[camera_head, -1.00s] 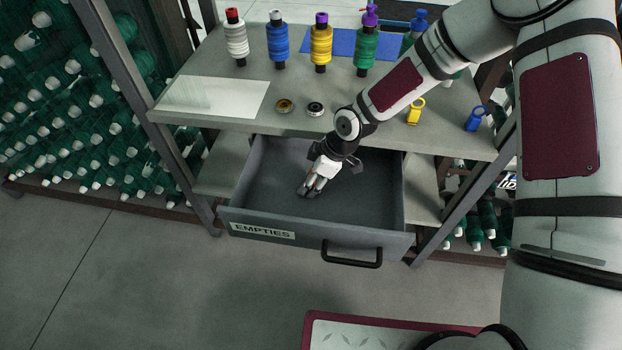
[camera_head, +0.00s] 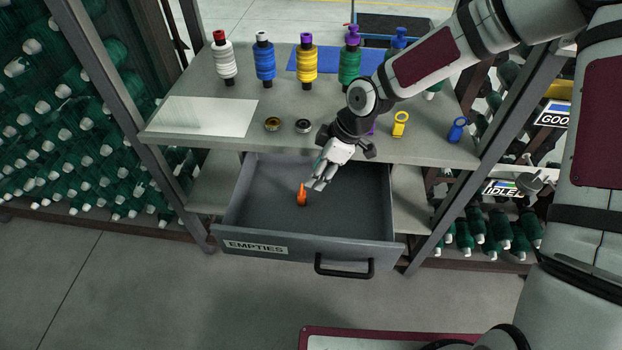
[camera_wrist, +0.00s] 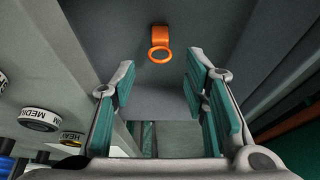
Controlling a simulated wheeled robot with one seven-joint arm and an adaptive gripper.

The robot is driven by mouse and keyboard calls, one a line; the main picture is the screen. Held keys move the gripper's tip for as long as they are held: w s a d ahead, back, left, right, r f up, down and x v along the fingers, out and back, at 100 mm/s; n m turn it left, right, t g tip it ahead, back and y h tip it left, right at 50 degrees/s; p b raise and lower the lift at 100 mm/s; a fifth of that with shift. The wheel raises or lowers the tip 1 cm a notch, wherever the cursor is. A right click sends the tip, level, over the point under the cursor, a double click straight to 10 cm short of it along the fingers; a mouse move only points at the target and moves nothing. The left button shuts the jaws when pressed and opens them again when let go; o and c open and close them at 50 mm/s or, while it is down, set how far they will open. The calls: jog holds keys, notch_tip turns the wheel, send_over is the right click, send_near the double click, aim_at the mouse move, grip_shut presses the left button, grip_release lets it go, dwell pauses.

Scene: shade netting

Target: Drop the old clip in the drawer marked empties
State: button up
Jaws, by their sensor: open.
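The orange clip (camera_head: 301,195) is inside the open drawer marked EMPTIES (camera_head: 310,253), towards its left half. In the wrist view the clip (camera_wrist: 160,43) shows as a ring with a block at one end, beyond the fingertips and apart from them. My gripper (camera_head: 321,175) is over the drawer, just right of the clip. In the wrist view my gripper (camera_wrist: 160,78) is open with nothing between its teal-padded fingers.
White, blue, yellow and green spools stand along the back of the grey table (camera_head: 190,145). A yellow clip (camera_head: 400,124) and a blue clip (camera_head: 458,129) are on its right side. Two round discs lie near the front edge, left of my arm. The floor before the drawer is clear.

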jog(key=shift+d+r, duration=0.15)
jog(key=shift+r, duration=0.25)
jog(key=s+d+r+m+t+h, duration=0.1)
jog(key=s+d+r+m+h, duration=0.3)
jog(key=d+r, duration=0.5)
jog(key=s+d+r+m+h, duration=0.2)
jog(key=s+d+r+m, duration=0.3)
jog(key=d+r, duration=0.4)
jog(key=s+d+r+m, duration=0.1)
jog(key=s+r+m, duration=0.3)
jog(key=s, duration=0.6)
jog(key=s+d+r+m+t+y, duration=0.1)
jog(key=s+r+m, duration=0.3)
jog(key=s, duration=0.6)
jog(key=shift+d+y, duration=0.3)
jog(key=shift+d, duration=0.2)
jog(key=shift+r, duration=0.1)
